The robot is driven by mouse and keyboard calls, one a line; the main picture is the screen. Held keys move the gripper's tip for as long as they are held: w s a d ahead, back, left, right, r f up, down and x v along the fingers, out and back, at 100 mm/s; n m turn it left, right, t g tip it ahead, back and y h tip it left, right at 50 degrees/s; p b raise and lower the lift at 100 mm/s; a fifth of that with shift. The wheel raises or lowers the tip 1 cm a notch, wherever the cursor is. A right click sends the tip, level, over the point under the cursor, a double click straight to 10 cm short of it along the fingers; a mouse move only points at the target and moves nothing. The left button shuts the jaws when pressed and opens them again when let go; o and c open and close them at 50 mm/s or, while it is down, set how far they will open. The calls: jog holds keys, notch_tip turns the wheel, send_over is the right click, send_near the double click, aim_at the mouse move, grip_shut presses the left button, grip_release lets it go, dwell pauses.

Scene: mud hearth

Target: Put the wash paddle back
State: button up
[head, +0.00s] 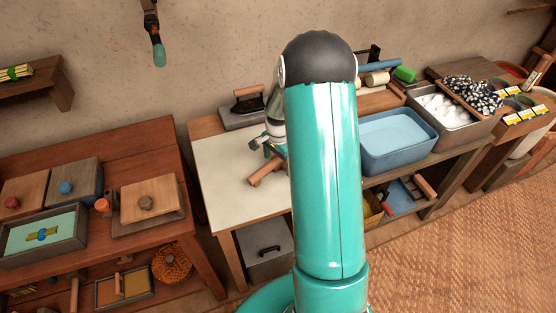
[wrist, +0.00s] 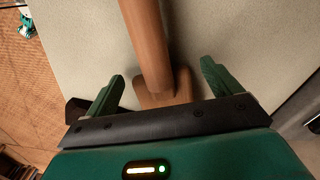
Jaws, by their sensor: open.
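A brown wooden piece, which looks like the wash paddle (wrist: 146,40), lies on the pale tabletop (head: 226,164). In the wrist view it has a long rounded part and a wider block (wrist: 166,90) at its lower end. In the head view its brown end (head: 267,173) shows just left of my arm. My gripper (head: 270,147) is low over the pale table, pointing down. In the wrist view my gripper (wrist: 160,86) is open, one green finger on each side of the wood, with gaps visible. My arm hides part of the table.
A flat iron (head: 248,100) stands at the table's back left. A blue basin (head: 397,136) and a grey tub of suds (head: 447,113) are to the right. A dark-red wooden bench (head: 130,150) with lidded boxes is at left. A teal-tipped tool (head: 158,52) hangs on the wall.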

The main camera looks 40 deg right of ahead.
jog(key=shift+r, duration=0.1)
notch_tip(320, 180, up, 13)
jog(key=s+a+r+n+t, duration=0.1)
jog(key=s+a+r+n, duration=0.25)
jog(key=a+r, duration=0.4)
jog(key=s+a+r+n+t, duration=0.2)
jog(key=s+a+r+n, duration=0.3)
jog(key=s+a, duration=0.3)
jog(key=s+a+r+n+t, duration=0.2)
jog(key=s+a+r+n, duration=0.3)
jog(key=s+a+n, duration=0.3)
jog(key=shift+s+t, duration=0.3)
jog(key=shift+s, duration=0.3)
